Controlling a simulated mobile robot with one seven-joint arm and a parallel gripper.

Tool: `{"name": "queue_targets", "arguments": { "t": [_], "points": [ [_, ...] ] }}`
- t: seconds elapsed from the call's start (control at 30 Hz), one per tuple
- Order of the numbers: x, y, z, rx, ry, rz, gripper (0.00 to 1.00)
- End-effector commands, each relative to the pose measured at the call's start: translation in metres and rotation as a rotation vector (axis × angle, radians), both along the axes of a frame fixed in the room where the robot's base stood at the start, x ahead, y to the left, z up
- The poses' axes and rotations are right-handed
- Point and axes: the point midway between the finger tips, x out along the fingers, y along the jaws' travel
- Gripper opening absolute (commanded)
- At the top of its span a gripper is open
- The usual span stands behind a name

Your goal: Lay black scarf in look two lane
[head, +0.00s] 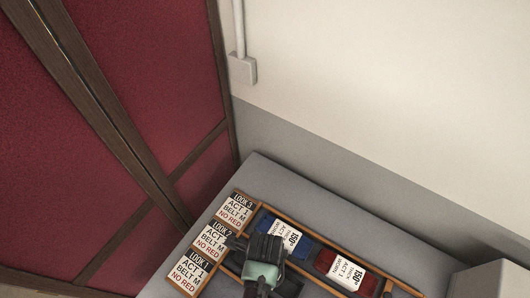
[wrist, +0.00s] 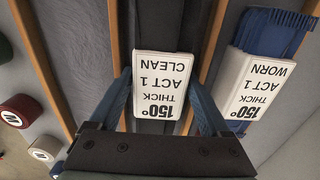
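The black scarf (wrist: 165,28) is a dark folded strip with a white tag reading 150°, thick, act 1, clean. It lies between two wooden dividers in the look two lane of the rack. In the head view its dark end (head: 286,287) shows beside my gripper (head: 262,276). In the wrist view my gripper (wrist: 160,78) has a finger close against each side of the tagged part, and appears shut on it. The look two card (head: 213,240) stands at the lane's left end. My gripper hides much of the scarf in the head view.
A blue scarf (head: 305,248) and a red scarf (head: 325,262), both tagged, lie in the look three lane. The look one card (head: 189,272) marks the front lane. Round red (wrist: 17,111) and white (wrist: 44,149) things lie outside the rack. A wall stands behind.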

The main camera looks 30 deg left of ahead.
Motion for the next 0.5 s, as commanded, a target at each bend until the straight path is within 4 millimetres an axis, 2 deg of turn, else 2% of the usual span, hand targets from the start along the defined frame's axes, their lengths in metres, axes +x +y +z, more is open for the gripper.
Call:
{"name": "queue_targets", "arguments": {
  "t": [0.27, 0.37, 0.5],
  "points": [
    [0.000, 0.000, 0.002, 0.000, 0.000, 0.000, 0.81],
    [0.001, 0.000, 0.008, 0.001, -0.002, 0.000, 0.81],
    [0.001, 0.000, 0.029, 0.001, -0.004, -0.001, 0.81]
  ]
}}
